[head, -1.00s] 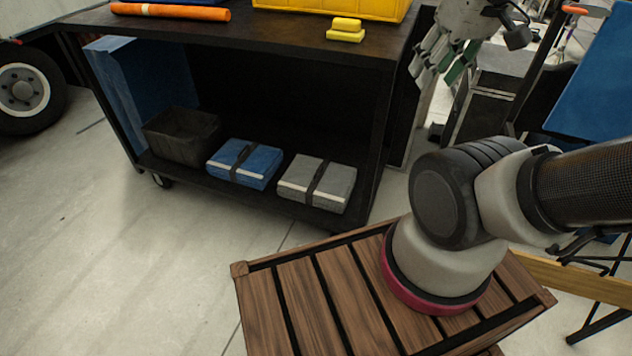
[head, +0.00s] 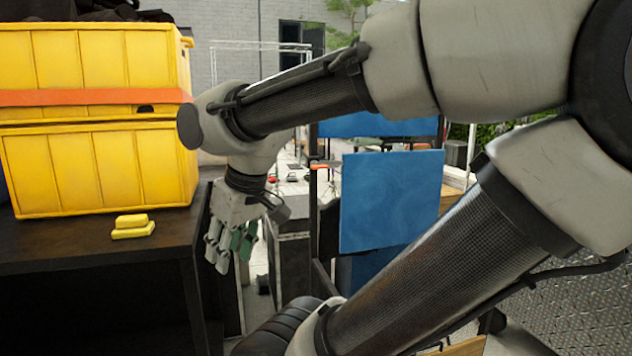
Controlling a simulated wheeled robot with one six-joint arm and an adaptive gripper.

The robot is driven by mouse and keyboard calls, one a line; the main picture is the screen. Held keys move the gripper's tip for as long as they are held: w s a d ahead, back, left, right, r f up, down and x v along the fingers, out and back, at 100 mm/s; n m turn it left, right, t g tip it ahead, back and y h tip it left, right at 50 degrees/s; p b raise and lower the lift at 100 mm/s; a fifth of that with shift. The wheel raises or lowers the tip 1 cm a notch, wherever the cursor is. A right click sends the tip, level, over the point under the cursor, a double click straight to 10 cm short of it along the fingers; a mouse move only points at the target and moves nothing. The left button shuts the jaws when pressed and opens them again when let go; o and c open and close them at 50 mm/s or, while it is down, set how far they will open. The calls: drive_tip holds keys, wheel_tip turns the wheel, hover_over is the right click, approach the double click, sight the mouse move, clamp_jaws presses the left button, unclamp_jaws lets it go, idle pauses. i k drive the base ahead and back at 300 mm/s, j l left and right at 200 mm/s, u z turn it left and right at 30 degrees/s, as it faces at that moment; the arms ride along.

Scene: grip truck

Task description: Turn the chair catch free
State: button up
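My gripper (head: 230,250) hangs with its fingers downward beyond the right end of the dark cart. The fingers look grey with green parts, and I see nothing held in them. They are small and overlap, so how far apart they stand is unclear. To their right is a flat blue panel (head: 392,200) beside a dark upright; I cannot tell whether it belongs to the chair. No chair catch can be made out, and my arm covers much of the right side. The gripper appears apart from the panel.
Yellow crates (head: 100,170) with an orange band stand on the dark cart top (head: 60,245). Small yellow blocks (head: 132,228) lie near its front edge. A dark case (head: 291,265) stands behind the gripper. Another blue panel (head: 375,125) is farther back.

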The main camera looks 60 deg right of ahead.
sight(315, 165)
drive_tip(key=z, duration=1.6)
drive_tip(key=j+z, duration=0.25)
drive_tip(key=j, duration=0.45)
